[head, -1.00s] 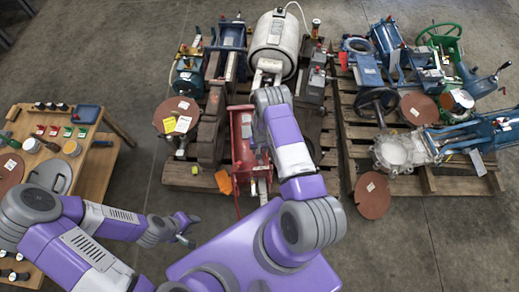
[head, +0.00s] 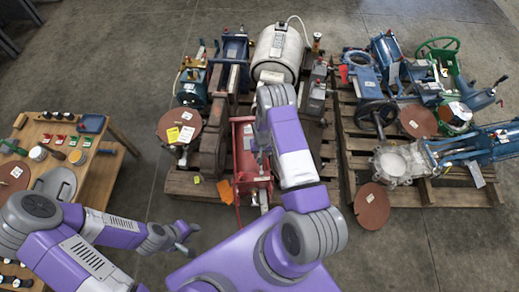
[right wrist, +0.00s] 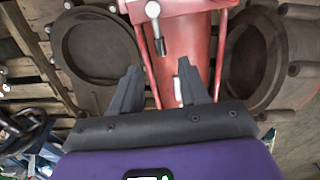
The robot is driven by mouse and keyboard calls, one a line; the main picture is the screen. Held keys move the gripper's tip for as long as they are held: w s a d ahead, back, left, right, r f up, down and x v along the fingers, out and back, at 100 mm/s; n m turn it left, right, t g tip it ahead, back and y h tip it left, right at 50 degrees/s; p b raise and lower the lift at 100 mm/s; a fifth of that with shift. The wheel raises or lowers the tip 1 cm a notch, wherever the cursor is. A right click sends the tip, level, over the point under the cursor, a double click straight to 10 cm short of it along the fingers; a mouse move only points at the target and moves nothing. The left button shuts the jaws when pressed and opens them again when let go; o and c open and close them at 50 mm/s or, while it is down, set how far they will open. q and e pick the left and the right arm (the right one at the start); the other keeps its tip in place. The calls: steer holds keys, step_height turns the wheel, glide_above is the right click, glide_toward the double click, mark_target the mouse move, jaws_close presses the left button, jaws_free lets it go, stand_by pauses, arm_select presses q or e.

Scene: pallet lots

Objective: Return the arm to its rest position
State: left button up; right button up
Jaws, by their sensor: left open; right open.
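My left gripper (head: 191,240) is in front of my body in the head view, small, with its jaws open and empty, over bare floor left of my purple base. My right arm reaches forward over the left pallet (head: 207,190). In the right wrist view my right gripper (right wrist: 158,75) is open, its two dark fingers apart with nothing between them. It faces a red machine (right wrist: 185,45), which also shows in the head view (head: 247,165), partly hidden by my arm. I cannot tell whether the fingers touch it.
A wooden table (head: 97,178) with small parts and a blue tray (head: 91,123) stands at the left. The left pallet also holds a white tank (head: 278,50). A second loaded pallet (head: 440,190) is at the right, with a brown disc (head: 371,205) at its front edge.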

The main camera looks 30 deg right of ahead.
steer(key=s+a+r+n+y+p, duration=0.1)
steer(key=s+a+r+y+p, duration=0.1)
steer(key=s+a+r, duration=0.5)
steer(key=s+a+r+n+y+p, duration=0.2)
steer(key=s+a+r, duration=0.6)
steer(key=a, duration=0.6)
steer(key=shift+s+a+r+t, duration=0.2)
steer(key=shift+s+t, duration=0.1)
steer(key=shift+s, duration=0.75)
